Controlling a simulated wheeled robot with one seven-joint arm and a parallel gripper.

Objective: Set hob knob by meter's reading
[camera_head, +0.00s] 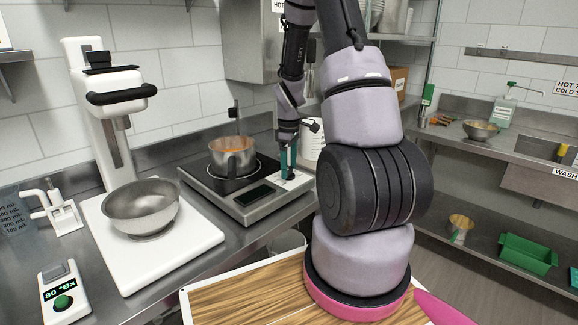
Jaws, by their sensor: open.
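The hob (215,201) is a steel unit with a black glass top on the left counter. A steel pot (232,163) with orange contents stands on its glass. The hob's front has a dark display (254,195) with no legible reading, and a pale control panel (293,183) to its right. My gripper (288,168), with teal fingers, is open and pointing down at this panel. The knob is not clearly visible; the fingers cover part of the panel, and I cannot tell whether they touch it. The meter (64,296) at lower left reads "80 °Bx" above a green button.
A white stand machine (185,245) holds a steel bowl (141,207) left of the hob. A white container (312,148) stands behind my gripper. A wooden board (240,298) lies in front; my arm blocks the centre right.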

